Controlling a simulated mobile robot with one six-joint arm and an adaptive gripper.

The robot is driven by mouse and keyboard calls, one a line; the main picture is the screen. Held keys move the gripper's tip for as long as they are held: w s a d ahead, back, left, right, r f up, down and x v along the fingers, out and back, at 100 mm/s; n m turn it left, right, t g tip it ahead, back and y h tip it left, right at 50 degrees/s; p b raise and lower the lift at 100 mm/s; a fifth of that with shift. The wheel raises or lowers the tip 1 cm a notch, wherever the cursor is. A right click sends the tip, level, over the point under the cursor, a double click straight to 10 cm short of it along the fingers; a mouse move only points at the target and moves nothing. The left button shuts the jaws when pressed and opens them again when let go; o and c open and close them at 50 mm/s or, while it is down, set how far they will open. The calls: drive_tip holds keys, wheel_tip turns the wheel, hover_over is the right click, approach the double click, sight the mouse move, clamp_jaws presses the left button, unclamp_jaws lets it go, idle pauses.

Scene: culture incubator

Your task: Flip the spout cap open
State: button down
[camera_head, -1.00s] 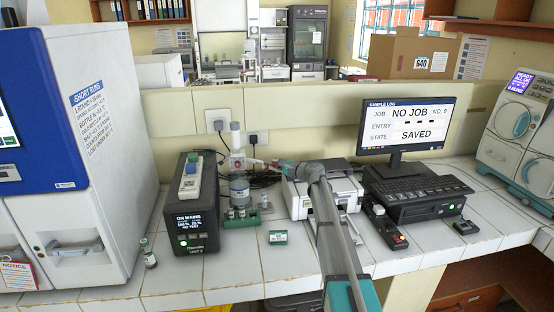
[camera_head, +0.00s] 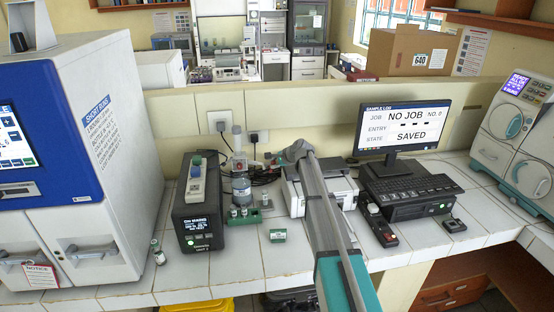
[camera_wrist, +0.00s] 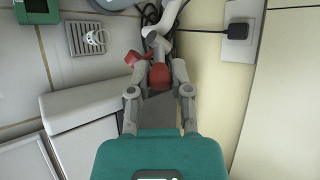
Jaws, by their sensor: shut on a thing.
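I cannot tell the cap's hinge position.
A white printer (camera_head: 335,190) stands right, below my arm. Wall sockets (camera_head: 253,139) and cables lie behind. The monitor (camera_head: 405,127) stands right.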

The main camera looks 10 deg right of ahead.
drive_tip(key=shift+a+g, duration=0.2)
drive_tip(key=shift+g, duration=0.1)
drive_tip(key=c, duration=0.5)
unclamp_jaws()
drive_tip(key=shift+h, duration=0.3)
drive_tip(key=shift+c, duration=0.2)
drive_tip(key=shift+w+d, duration=0.1)
